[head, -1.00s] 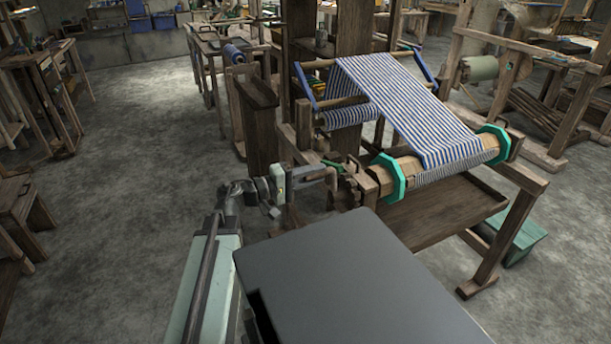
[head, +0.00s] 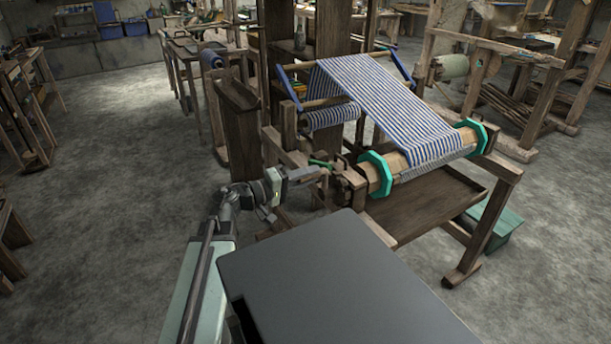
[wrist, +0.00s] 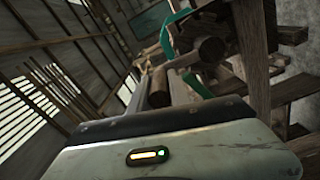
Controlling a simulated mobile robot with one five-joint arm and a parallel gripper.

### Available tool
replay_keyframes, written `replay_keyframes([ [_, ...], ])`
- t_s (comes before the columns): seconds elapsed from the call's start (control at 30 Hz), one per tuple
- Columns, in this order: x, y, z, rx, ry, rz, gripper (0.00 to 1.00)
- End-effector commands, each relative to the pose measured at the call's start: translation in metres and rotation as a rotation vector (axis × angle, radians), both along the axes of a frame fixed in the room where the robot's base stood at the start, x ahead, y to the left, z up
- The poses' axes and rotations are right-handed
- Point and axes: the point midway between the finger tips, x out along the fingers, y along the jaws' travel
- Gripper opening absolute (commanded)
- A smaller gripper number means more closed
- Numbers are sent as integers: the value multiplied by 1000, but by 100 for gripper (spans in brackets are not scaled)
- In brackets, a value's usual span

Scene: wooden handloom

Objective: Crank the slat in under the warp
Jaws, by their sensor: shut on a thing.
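The striped blue and white warp (head: 385,95) runs down from the back of the loom onto the wooden cloth beam (head: 378,178) between two teal flanges (head: 376,172). My gripper (head: 318,173) is at the beam's left end, beside a short green lever (head: 321,164). It is shut on the crank handle, whose round wooden grip (wrist: 159,86) shows just past my gripper's body in the wrist view. The beam's round end (wrist: 211,49) shows beyond it. Its fingertips are too small and covered to see clearly. I cannot make out the slat.
A wooden tray-like board (head: 425,205) lies under the beam. A teal bench (head: 490,215) stands at the loom's right. The concrete floor at left (head: 120,200) is clear.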

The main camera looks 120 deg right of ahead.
Motion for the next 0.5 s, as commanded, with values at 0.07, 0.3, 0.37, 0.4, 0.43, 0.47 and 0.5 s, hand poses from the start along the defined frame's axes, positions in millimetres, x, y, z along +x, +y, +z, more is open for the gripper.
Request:
replay_keyframes([
  [0.07, -2, 3, 1, 2, 2, -9, 0],
  [0.3, 0, 0, 1, 2, 3, -2, 45],
  [0.37, 0, 0, 1, 2, 2, 0, 45],
  [0.4, 1, 0, 1, 2, 2, 0, 45],
  [0.43, 1, -1, 1, 2, 2, 0, 45],
  [0.47, 1, -1, 1, 2, 2, 1, 45],
  [0.5, 4, -1, 1, 2, 3, 2, 45],
])
